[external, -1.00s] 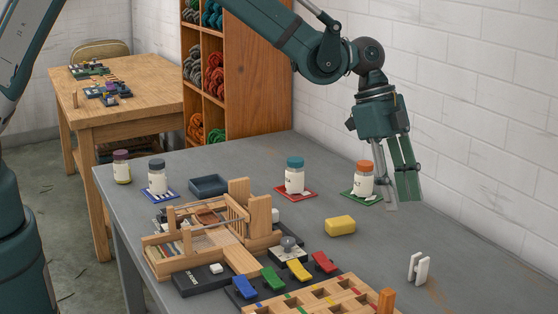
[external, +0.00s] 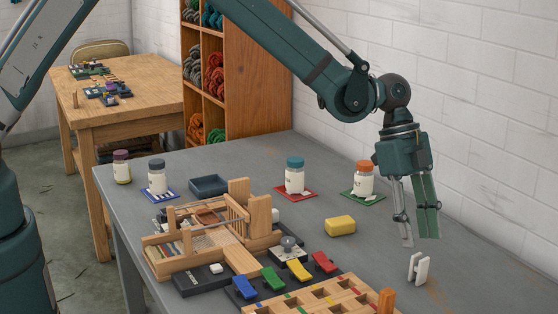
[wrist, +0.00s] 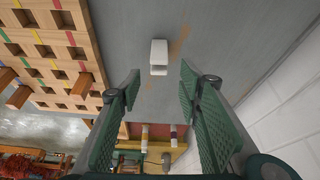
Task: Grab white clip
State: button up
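The white clip (external: 418,268) stands on the grey table near its right side in the external view. It also shows in the wrist view (wrist: 158,56), just beyond the fingertips and roughly centred between them. My gripper (external: 420,241) hangs with its fingers pointing down, above and close to the clip. In the wrist view my gripper (wrist: 160,80) has its two green padded fingers spread wide apart with nothing between them. The clip is apart from both fingers.
A wooden peg board (external: 325,298) with an orange peg (external: 387,300) lies left of the clip. A yellow block (external: 340,226) and an orange-lidded jar (external: 364,180) stand further back. The white brick wall (external: 480,130) runs along the right. Bare table surrounds the clip.

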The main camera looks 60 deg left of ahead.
aim_at(423, 262)
jog(key=shift+x, duration=1.1)
jog(key=shift+b+x, duration=0.4)
jog(key=shift+x, duration=2.2)
jog(key=shift+s, duration=0.1)
jog(key=c, duration=0.8)
